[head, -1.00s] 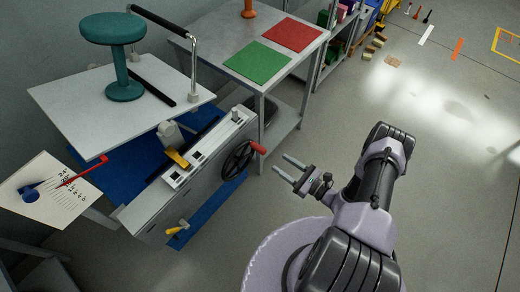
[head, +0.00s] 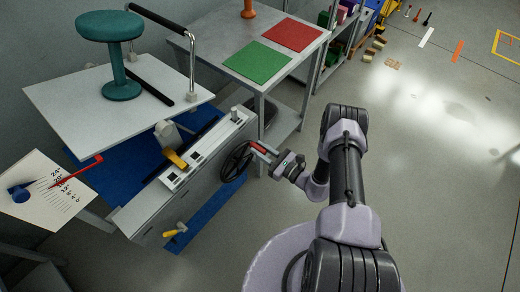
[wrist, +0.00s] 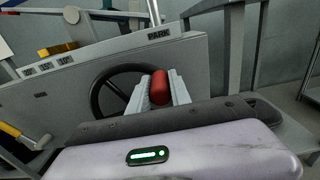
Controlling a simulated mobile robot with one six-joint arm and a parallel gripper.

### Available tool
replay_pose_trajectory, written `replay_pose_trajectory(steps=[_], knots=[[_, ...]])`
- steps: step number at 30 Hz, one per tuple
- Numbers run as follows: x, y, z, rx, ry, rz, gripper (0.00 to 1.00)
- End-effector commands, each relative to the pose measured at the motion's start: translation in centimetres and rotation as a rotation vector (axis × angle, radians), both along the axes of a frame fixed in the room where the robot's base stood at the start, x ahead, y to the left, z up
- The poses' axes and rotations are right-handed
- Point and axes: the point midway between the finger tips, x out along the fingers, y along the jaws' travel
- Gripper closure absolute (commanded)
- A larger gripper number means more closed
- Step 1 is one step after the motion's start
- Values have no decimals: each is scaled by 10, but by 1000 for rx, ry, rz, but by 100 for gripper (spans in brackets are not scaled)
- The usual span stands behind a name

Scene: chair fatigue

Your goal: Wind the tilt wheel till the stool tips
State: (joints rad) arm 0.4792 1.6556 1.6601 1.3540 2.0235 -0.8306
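The tilt wheel (head: 236,161) is a dark spoked handwheel on the side of the grey test bench, with a red handle (head: 259,147) on its right. My gripper (head: 265,152) is at this handle, with its pale fingers on either side. In the wrist view the red handle (wrist: 160,88) stands between the two fingertips; whether they press on it cannot be told. The teal stool (head: 118,57) stands upright on the pale tilt plate (head: 75,108). A red pointer (head: 82,170) lies across the white angle scale (head: 52,195).
A yellow-tipped lever (head: 176,229) sits low on the bench front, and a yellow piece (head: 175,158) on its top. A PARK label (wrist: 158,35) shows in the wrist view. A side table (head: 215,61) holds green and red mats. Floor to the right is open.

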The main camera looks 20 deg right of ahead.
Motion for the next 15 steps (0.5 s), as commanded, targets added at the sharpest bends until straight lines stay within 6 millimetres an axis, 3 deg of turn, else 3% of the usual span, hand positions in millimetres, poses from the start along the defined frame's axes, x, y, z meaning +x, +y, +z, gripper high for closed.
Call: replay_pose_trajectory(steps=[2, 15], knots=[[0, 0, 0, 0, 0, 0, 100], [0, 0, 0, -1, 1, 1, 100]])
